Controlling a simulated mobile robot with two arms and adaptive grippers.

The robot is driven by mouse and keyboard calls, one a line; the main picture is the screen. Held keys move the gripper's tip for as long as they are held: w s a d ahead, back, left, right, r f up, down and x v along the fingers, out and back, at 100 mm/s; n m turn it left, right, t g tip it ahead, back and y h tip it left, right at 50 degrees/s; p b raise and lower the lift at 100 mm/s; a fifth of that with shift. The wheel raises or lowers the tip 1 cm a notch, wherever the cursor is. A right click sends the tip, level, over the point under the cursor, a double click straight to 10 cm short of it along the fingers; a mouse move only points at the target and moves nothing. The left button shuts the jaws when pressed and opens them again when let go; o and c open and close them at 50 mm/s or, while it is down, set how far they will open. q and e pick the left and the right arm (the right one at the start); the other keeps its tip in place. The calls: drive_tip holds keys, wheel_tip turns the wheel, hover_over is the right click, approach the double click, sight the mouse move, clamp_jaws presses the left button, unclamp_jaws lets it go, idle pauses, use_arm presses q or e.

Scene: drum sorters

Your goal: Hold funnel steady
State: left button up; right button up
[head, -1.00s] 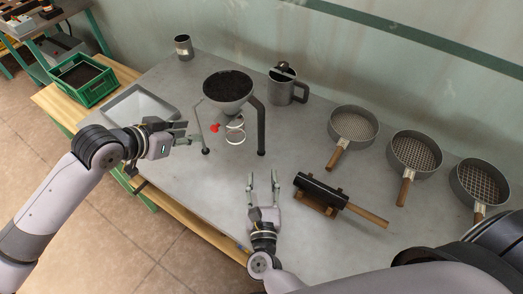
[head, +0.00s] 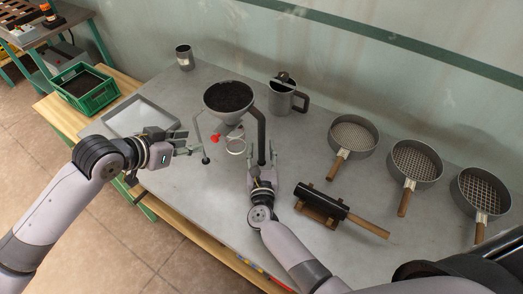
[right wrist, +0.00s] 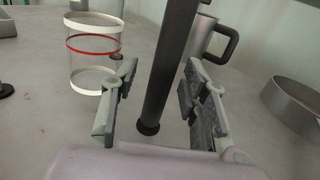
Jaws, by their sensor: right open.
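The funnel (head: 229,97) is a grey cone filled with dark grains, standing on a stand with dark legs on the grey table. A red knob (head: 214,138) shows below it, beside a clear ringed cylinder (head: 236,147). My right gripper (head: 262,155) is open around the stand's right front leg (head: 262,130). In the right wrist view the dark leg (right wrist: 168,70) stands between the two fingers (right wrist: 160,100), apart from both. My left gripper (head: 201,146) is left of the stand, close to its left leg; whether it touches the leg is unclear.
A grey mug (head: 283,103) stands behind the stand. Three round sieves (head: 352,137) and a dark roller with a wooden handle (head: 322,200) lie at the right. A tray (head: 143,117), green crate (head: 84,88) and small tin (head: 184,57) are at the left.

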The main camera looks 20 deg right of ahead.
clamp_jaws()
idle(0.5)
idle(0.4)
